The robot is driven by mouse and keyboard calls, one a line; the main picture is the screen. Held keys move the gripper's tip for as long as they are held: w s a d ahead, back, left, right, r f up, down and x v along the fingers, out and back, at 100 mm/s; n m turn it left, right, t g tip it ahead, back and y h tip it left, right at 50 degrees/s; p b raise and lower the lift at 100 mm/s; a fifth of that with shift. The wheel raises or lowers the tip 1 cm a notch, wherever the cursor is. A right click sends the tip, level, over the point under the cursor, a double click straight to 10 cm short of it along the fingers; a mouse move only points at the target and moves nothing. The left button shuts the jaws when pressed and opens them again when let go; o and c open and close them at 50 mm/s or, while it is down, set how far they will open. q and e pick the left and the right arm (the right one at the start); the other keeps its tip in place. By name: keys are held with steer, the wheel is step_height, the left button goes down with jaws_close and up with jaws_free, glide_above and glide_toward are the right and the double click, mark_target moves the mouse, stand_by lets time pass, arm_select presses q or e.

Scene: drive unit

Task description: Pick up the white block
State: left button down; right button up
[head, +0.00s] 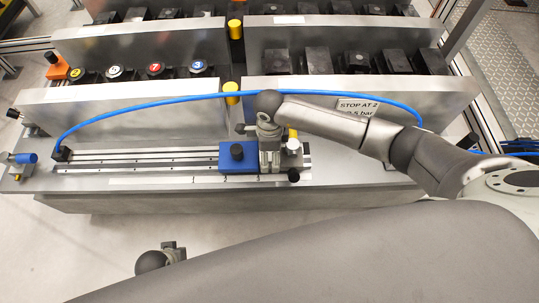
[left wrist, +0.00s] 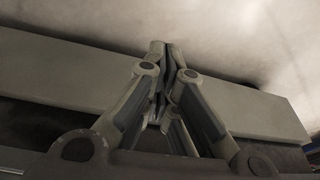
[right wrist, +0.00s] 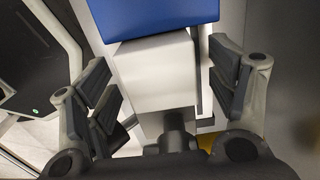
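A white block (right wrist: 155,70) shows in the right wrist view, just below a blue block (right wrist: 160,15). In the head view the blue block (head: 238,158) sits on the metal rail, and the right arm hides most of what is beside it. My right gripper (right wrist: 165,92) is open, with one finger on each side of the white block. Gaps show between the fingers and the block. My left gripper (left wrist: 162,55) has its fingertips together with nothing seen between them, away from the white block.
The rail (head: 130,160) runs left along the metal bench. A blue hose (head: 180,100) arches over it. Metal panels (head: 150,110) and a "STOP AT 2" sign (head: 358,106) stand behind. Open floor lies in front of the bench.

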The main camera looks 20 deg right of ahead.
steer(key=c, duration=1.4)
steer(key=shift+c, duration=0.2)
steer(key=shift+w+r, duration=0.1)
steer(key=shift+r, duration=0.05)
